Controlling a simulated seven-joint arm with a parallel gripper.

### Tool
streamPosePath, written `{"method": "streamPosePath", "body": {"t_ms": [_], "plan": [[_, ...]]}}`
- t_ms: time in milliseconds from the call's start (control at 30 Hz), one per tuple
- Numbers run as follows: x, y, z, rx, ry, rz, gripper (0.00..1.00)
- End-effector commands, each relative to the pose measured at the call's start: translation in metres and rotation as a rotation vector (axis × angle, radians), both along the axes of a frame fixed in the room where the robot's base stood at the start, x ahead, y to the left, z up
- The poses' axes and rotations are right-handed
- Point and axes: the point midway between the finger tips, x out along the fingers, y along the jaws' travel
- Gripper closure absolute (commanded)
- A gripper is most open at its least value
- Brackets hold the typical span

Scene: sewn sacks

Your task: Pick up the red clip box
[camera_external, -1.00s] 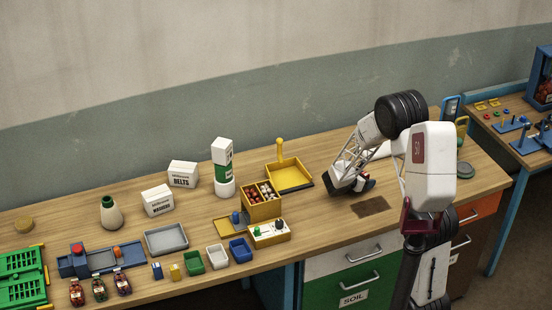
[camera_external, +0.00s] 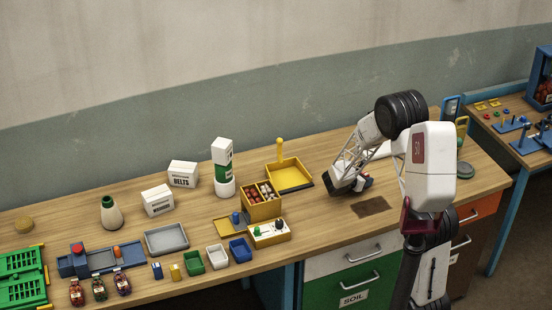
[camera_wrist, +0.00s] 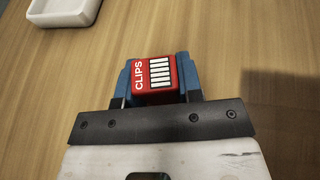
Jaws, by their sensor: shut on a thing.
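The red clip box (camera_wrist: 153,78), with white CLIPS lettering and a panel of white bars, sits between the blue fingers of my gripper (camera_wrist: 158,82) in the wrist view. My gripper is shut on it, with a finger against each side. In the external view my gripper (camera_external: 360,183) is low over the right part of the wooden bench (camera_external: 320,230). The box is mostly hidden there by the gripper and arm. I cannot tell how far the box is above the bench.
A white dish (camera_wrist: 65,10) lies ahead and left in the wrist view. A yellow tray (camera_external: 290,175) and a divided yellow box (camera_external: 262,205) stand left of my gripper. A flat brown patch (camera_external: 372,206) lies just in front. Bare wood surrounds the gripper in the wrist view.

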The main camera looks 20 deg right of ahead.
Motion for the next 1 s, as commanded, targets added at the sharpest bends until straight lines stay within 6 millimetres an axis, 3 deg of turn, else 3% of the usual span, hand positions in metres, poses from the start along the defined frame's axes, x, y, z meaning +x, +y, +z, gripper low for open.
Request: {"method": "streamPosePath", "body": {"t_ms": [367,667,1000], "plan": [[0.0,0.0,0.007,0.001,-0.002,0.0,0.9],[0.0,0.0,0.035,0.0,-0.005,0.0,0.9],[-0.049,0.01,0.041,-0.001,-0.001,0.001,0.9]]}}
